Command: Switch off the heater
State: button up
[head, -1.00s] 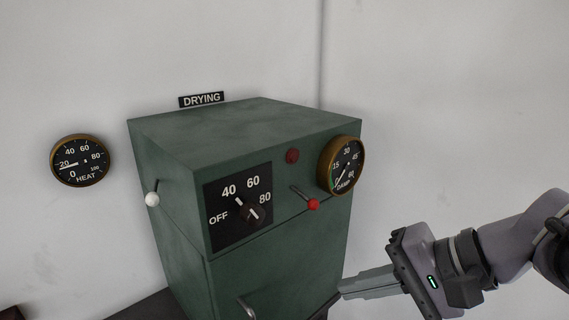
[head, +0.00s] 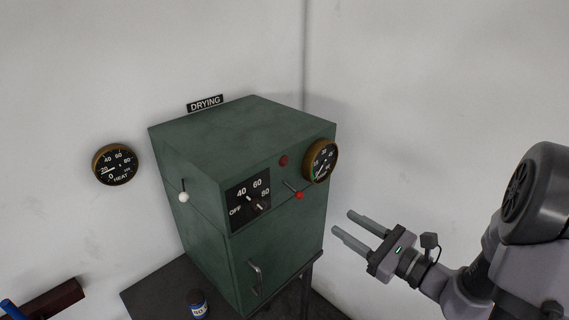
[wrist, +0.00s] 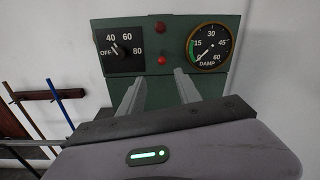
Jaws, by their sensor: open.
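The heater is a green drying cabinet (head: 208,185) with a black dial plate (head: 236,217) marked OFF, 40, 60 and 80. Its dark knob (head: 257,206) has a white pointer aimed up-left, seemingly towards 40; the knob also shows in the wrist view (wrist: 123,50). A red-tipped lever (head: 299,195) sits right of the dial, and a white-tipped lever (head: 184,197) is on the left side. My gripper (head: 344,222) is open and empty, right of the cabinet in the head view and touching nothing visible. In the wrist view its fingers (wrist: 160,76) point at the cabinet front, below the red-tipped lever (wrist: 162,60).
A dark red lamp (head: 283,161) and DAMP gauge (head: 321,161) are on the cabinet front. A HEAT gauge (head: 114,164) hangs on the wall, reading about 20. A door handle (head: 256,273) juts out below. A small jar (head: 197,304) stands on the dark table (head: 150,292).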

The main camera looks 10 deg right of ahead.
aim_at(302, 197)
jog(key=p+x, duration=0.1)
jog(key=x, duration=0.5)
jog(key=p+x, duration=0.1)
jog(key=x, duration=1.1)
jog(key=shift+d+f+p, duration=0.2)
jog(key=shift+f+p, duration=0.05)
jog(key=shift+p, duration=0.15)
grip_shut()
jog(key=shift+f, duration=0.1)
